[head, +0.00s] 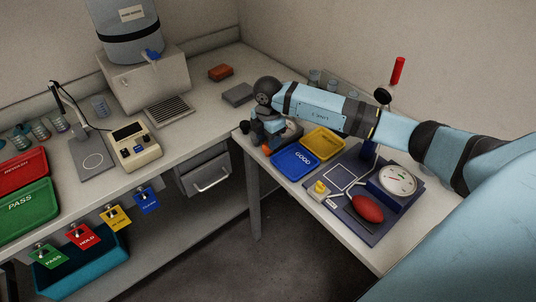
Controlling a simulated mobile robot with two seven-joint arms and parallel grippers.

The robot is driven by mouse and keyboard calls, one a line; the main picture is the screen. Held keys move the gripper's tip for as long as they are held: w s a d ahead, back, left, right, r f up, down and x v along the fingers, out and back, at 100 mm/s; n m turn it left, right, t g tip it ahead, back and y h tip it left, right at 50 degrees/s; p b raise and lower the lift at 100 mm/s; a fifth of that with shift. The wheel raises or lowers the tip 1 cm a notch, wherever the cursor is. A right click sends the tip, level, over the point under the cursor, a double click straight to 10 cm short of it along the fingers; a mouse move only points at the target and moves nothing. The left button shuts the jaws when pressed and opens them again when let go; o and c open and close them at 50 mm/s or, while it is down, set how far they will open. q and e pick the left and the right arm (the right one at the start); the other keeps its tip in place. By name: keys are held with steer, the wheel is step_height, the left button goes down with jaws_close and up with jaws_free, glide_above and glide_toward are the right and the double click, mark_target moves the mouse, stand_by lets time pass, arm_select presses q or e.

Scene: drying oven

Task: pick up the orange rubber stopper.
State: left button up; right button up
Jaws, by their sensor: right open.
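A small orange thing (266,149), which looks like the rubber stopper, is at the left end of the right-hand table, next to the blue GOOD tray (294,159). It is small and partly hidden, so its shape is unclear. My right arm reaches in from the right, and its dark gripper (258,137) points down just above and beside the orange thing. The right gripper is open; I cannot see whether the orange thing is between its fingers. My left gripper is out of view.
A yellow tray (324,143) lies behind the blue tray. A dark board with a round dial gauge (397,179) and a red bulb (367,208) fills the table's right part. The left bench holds a meter (136,145) and a green PASS tray (25,210).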

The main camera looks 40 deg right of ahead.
step_height(320, 180, down, 3)
steer(key=shift+f+b, duration=0.1)
steer(key=shift+b, duration=0.7)
steer(key=c, duration=0.7)
steer(key=shift+d+r, duration=0.1)
steer(key=shift+r, duration=0.1)
